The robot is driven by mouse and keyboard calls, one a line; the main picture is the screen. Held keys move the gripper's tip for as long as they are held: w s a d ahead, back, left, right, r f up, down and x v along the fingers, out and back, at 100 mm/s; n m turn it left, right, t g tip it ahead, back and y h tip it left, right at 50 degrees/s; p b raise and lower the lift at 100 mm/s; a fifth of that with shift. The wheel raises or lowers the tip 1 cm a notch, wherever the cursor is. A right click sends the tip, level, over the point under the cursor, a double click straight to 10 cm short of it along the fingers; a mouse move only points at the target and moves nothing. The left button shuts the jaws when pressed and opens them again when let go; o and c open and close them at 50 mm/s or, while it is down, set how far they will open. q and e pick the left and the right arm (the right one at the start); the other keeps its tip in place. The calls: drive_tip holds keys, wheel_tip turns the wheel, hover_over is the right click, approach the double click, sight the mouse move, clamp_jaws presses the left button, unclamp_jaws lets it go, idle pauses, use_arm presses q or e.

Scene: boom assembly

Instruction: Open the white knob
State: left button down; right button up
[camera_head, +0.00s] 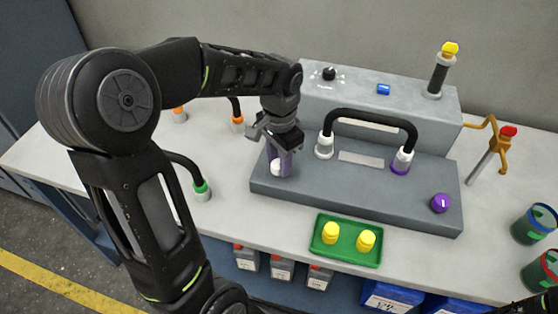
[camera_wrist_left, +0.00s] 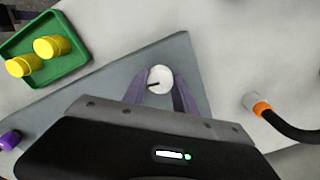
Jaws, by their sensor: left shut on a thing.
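The white knob (camera_head: 277,168) sits on the front left part of the grey machine base (camera_head: 355,205). In the left wrist view the white knob (camera_wrist_left: 160,80) shows as a round disc with a short dark mark on its left side. My left gripper (camera_head: 281,162) points down at the knob. Its two purple fingers (camera_wrist_left: 163,93) are shut on the knob, one on each side. Part of the knob is hidden by the fingers in the head view. Only a dark piece at the lower right edge of the head view may be my right arm; its gripper does not show.
A purple knob (camera_head: 441,203) is on the base's right end. A green tray (camera_head: 345,240) with two yellow pieces lies in front. Loose hoses with orange and green ends (camera_head: 201,190) lie left. Cups stand right.

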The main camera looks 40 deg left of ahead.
use_arm(q)
drive_tip(key=c, duration=1)
unclamp_jaws()
drive_tip(key=shift+o, duration=0.2)
wheel_tip(320, 180, up, 8)
drive_tip(key=shift+f, duration=0.1)
drive_tip(key=shift+s, duration=0.1)
